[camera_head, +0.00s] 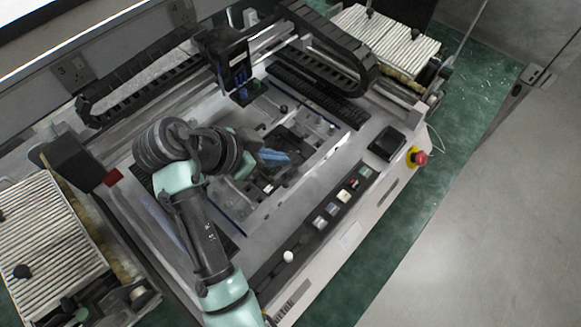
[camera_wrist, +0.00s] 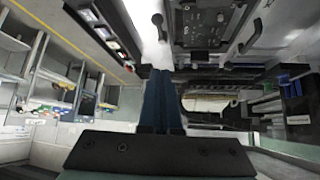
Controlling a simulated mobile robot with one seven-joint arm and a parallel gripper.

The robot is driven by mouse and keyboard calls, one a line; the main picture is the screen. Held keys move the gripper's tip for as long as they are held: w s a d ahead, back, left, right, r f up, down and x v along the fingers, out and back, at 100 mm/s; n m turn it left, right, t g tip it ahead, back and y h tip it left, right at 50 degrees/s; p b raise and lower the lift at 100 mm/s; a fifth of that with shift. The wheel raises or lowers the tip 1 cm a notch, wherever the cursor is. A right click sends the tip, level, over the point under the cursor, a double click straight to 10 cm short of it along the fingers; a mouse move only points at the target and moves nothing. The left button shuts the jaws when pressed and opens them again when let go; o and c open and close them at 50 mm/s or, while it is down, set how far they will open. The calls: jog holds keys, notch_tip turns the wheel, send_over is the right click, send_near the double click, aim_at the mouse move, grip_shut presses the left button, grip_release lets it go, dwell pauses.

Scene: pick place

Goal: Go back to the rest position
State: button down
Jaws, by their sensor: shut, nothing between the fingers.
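My gripper (camera_head: 279,157) is over the middle of the machine's work area in the head view, with my arm reaching in from the bottom. Its blue fingers are together and empty; they also show shut in the wrist view (camera_wrist: 161,104). The machine (camera_head: 237,262) has a light grey bed with a dark fixture under and around the gripper. The fingertips overlap this fixture in the picture, and I cannot tell whether they touch it.
A black gantry head (camera_head: 232,62) and a cable chain (camera_head: 325,45) stand behind the gripper. A red emergency button (camera_head: 418,158) is at the right corner. Ribbed conveyors stand at the left (camera_head: 45,240) and upper right (camera_head: 385,38). Green floor is clear at right.

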jog(key=shift+a+r, duration=0.15)
jog(key=shift+r, duration=0.05)
dwell(0.5)
